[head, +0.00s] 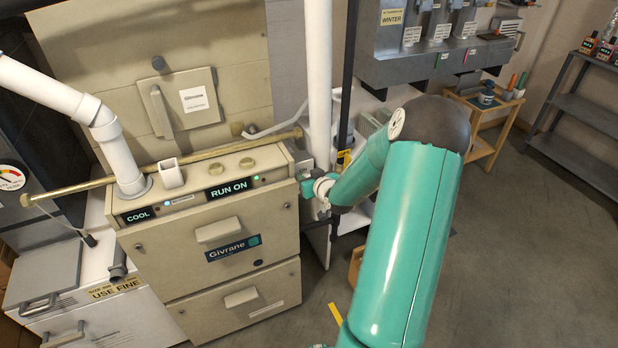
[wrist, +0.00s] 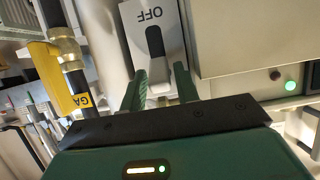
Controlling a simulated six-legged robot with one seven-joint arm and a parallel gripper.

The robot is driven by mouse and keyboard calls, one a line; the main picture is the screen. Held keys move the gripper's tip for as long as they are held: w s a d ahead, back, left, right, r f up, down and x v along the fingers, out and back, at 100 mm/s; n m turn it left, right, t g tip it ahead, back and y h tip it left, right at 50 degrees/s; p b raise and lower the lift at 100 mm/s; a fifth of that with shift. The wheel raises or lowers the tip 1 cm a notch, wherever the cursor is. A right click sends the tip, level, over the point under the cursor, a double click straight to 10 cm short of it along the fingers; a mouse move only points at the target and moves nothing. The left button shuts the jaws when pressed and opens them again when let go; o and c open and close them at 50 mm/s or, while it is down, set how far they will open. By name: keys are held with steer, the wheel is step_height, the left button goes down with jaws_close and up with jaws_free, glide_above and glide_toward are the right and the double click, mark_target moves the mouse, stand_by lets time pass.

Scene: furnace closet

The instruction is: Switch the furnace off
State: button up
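The beige furnace (head: 218,236) stands at left in the head view. Its top panel has a "COOL" label with a bluish light and a "RUN ON" label (head: 228,189) with a green light. In the wrist view, a pale switch plate (wrist: 176,22) reads "OFF" upside down and has a dark slot or lever (wrist: 155,40). My gripper (wrist: 161,78) is open, its green fingers apart at the plate's lower part in the picture. A pale piece shows between them; contact is unclear. In the head view my gripper (head: 308,187) is at the furnace's right side, mostly hidden.
A white pipe (head: 318,80) and a dark pipe rise close by my gripper. A yellow tag (wrist: 66,85) marks a pipe in the wrist view. A brass-coloured bar (head: 226,151) crosses behind the furnace's top. The floor (head: 500,260) at right is clear.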

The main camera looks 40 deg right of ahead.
jaws_close()
